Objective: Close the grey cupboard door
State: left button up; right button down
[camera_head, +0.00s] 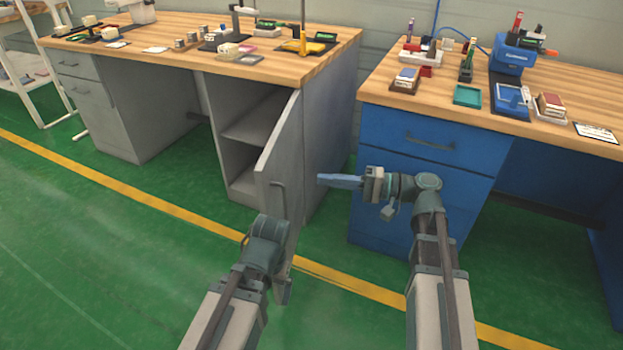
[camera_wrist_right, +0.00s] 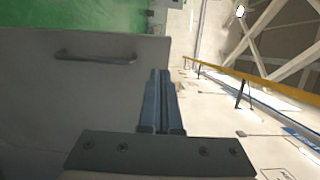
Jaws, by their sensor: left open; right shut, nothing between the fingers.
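The grey cupboard door (camera_head: 281,150) stands open in the head view, swung out from the grey cupboard, whose inner shelf (camera_head: 252,130) shows. Its bar handle (camera_head: 279,196) is on the outer face. My right gripper (camera_head: 325,180) is shut and empty, to the right of the door, its fingers pointing left towards the outer face. In the right wrist view, the door (camera_wrist_right: 60,105) and its handle (camera_wrist_right: 95,57) fill the left side beside the shut fingers (camera_wrist_right: 160,90); I cannot tell whether they touch it. My left gripper (camera_head: 284,288) is low near the door's lower front edge, partly hidden by its own arm.
A blue cabinet (camera_head: 425,165) stands close to the right of my right gripper. Wooden worktops (camera_head: 330,42) with tools and small boxes lie above both cabinets. Green floor (camera_head: 110,240) with a yellow line (camera_head: 150,200) is free at the left.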

aim_at(266, 173)
jog(key=x, duration=1.2)
jog(key=shift+a, duration=0.2)
